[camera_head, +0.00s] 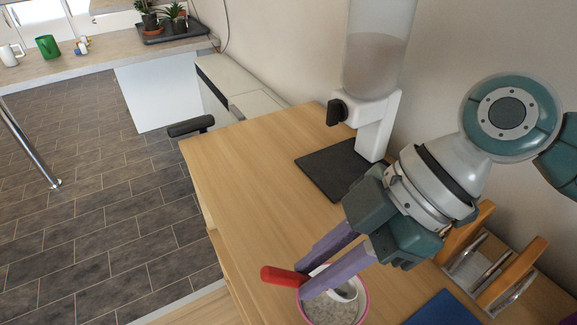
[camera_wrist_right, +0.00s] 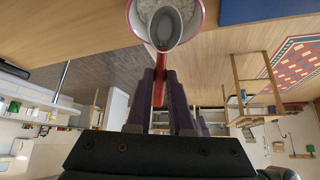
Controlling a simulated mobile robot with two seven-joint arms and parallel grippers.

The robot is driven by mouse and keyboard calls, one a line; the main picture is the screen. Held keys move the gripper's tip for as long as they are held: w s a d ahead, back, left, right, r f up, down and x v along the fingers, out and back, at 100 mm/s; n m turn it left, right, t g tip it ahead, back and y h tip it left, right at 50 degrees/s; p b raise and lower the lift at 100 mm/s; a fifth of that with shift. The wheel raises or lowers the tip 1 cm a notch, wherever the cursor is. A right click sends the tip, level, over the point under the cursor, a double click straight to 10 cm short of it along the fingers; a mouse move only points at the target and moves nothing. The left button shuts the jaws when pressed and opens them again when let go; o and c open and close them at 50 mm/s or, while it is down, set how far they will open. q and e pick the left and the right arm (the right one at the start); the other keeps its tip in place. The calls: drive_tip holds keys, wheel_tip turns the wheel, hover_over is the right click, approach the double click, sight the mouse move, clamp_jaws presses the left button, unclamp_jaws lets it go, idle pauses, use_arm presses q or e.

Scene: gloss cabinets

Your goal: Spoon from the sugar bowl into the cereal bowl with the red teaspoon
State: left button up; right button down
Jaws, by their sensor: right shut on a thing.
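The red teaspoon (camera_head: 283,276) is in my right gripper (camera_head: 303,281), whose purple fingers are shut on its handle. The spoon's pale head (camera_head: 345,291) is over or in a bowl with a pink rim (camera_head: 365,302). The bowl holds pale, grainy stuff; I cannot tell whether it is the sugar bowl or the cereal bowl. In the right wrist view the red handle (camera_wrist_right: 160,88) runs between the fingers and the spoon's head (camera_wrist_right: 165,27) overlaps the bowl (camera_wrist_right: 133,20). Whether the spoon carries anything is unclear. No second bowl and no left gripper are in view.
A dispenser (camera_head: 377,130) stands on a dark mat (camera_head: 335,170) at the wall. A wooden rack (camera_head: 500,275) and a blue mat (camera_head: 447,310) are at the right. The wooden counter (camera_head: 250,185) is clear on the left. A green mug (camera_head: 48,46) stands on a far counter.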

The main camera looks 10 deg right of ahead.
sight(285, 274)
wheel_tip(285, 274, up, 2)
drive_tip(key=shift+a+r+p, duration=0.1)
drive_tip(key=shift+p, duration=0.6)
drive_tip(key=a+h+p, duration=0.1)
drive_tip(key=p, duration=0.1)
drive_tip(key=h+p, duration=0.2)
drive_tip(key=shift+a+r, duration=0.3)
drive_tip(key=shift+a, duration=0.1)
drive_tip(key=shift+w+a+h+p, duration=0.1)
drive_tip(key=shift+a+h+p, duration=0.2)
drive_tip(key=shift+h+p, duration=0.3)
drive_tip(key=shift+a+h, duration=0.3)
drive_tip(key=shift+h, duration=0.3)
drive_tip(key=shift+d, duration=0.1)
